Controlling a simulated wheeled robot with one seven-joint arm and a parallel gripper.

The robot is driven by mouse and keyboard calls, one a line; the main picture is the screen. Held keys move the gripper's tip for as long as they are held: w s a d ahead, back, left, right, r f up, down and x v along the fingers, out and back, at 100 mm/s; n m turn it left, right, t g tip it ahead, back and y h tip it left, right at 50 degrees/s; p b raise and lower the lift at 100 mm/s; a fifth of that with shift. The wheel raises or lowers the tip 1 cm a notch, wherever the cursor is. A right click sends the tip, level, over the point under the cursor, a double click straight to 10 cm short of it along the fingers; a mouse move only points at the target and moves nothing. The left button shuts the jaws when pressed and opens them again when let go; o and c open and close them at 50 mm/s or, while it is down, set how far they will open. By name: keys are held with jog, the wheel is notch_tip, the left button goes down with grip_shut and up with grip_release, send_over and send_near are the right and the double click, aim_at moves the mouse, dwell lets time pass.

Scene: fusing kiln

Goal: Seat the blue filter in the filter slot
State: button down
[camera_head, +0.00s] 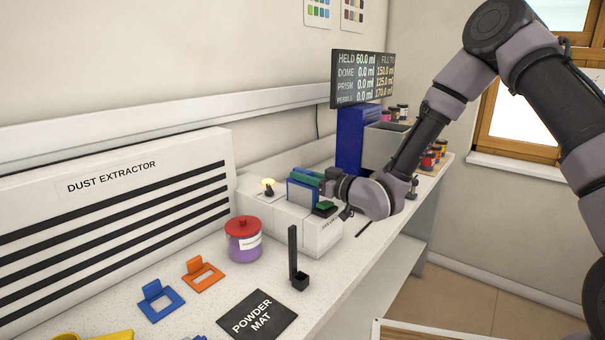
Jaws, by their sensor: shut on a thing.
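The blue filter (301,193) is a flat blue panel, upright at the top of a white machine (318,236). A green piece (308,175) shows just behind its upper edge. My gripper (324,185) comes in from the right and is shut at the filter's right edge. The fingertips are small here and partly hidden. The filter slot is not clearly visible; I cannot tell whether the filter's lower edge is in it or above it.
A green button (325,208) and a small lit lamp (268,186) are on the machine. A red-lidded jar (243,240), a black upright holder (298,272), orange (204,275) and blue (162,302) stands and a powder mat (258,315) occupy the bench in front. A dust extractor (110,230) stands along the wall.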

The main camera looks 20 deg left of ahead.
aim_at(303, 188)
jog(key=shift+f, duration=2.05)
jog(key=c, duration=0.7)
grip_release()
jog(key=shift+c, duration=0.2)
jog(key=v, duration=1)
jog(key=shift+s+d, duration=0.15)
jog(key=shift+d, duration=0.2)
